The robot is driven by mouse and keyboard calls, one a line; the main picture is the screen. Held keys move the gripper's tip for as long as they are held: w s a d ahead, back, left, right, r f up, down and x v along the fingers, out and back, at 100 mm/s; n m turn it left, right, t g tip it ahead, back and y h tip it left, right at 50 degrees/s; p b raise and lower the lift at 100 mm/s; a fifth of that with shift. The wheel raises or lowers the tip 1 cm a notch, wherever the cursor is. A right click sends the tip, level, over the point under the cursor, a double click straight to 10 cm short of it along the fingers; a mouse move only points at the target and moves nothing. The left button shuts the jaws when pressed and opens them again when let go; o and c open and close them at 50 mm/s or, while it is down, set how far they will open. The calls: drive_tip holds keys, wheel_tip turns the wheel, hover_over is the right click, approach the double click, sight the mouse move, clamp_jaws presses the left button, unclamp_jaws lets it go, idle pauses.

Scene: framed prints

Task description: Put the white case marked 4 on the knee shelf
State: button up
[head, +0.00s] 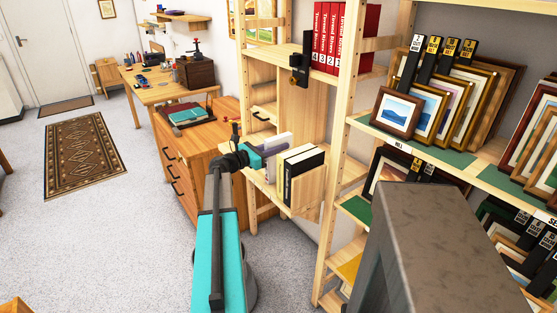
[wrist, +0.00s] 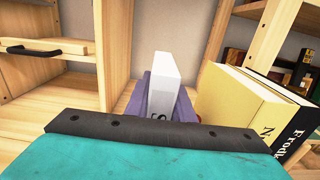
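A white case (wrist: 168,72) stands upright between the two grey-purple fingers of my gripper (wrist: 163,98) in the wrist view. The fingers lie close on both sides of it, and my gripper looks shut on it. A dark mark shows low on its spine, partly hidden by my gripper's dark bar, and I cannot read it. In the head view the white case (head: 277,143) shows beyond my teal gripper (head: 258,154), over the light wood shelf (head: 262,183), left of the books. I cannot tell whether its base touches the shelf.
A cream book (wrist: 238,108) and a black book (head: 304,160) stand close to the right of the case. A drawer with a black handle (wrist: 33,48) is at the left in the wrist view. Red volumes (head: 332,38) stand above; framed prints (head: 430,105) fill the right rack.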

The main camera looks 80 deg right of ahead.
sight(277, 137)
clamp_jaws()
drive_tip(key=shift+r, duration=0.15)
drive_tip(key=shift+r, duration=0.85)
drive_tip(key=shift+w+a+r+b, duration=0.1)
drive_tip(key=shift+w+r+b, duration=0.05)
drive_tip(key=shift+r, duration=0.25)
drive_tip(key=shift+w+a+r+b, duration=0.1)
drive_tip(key=shift+r+b, duration=0.05)
drive_tip(key=shift+r, duration=0.2)
drive_tip(key=b+v, duration=0.1)
drive_tip(key=v, duration=1.6)
drive_tip(key=shift+a, duration=0.15)
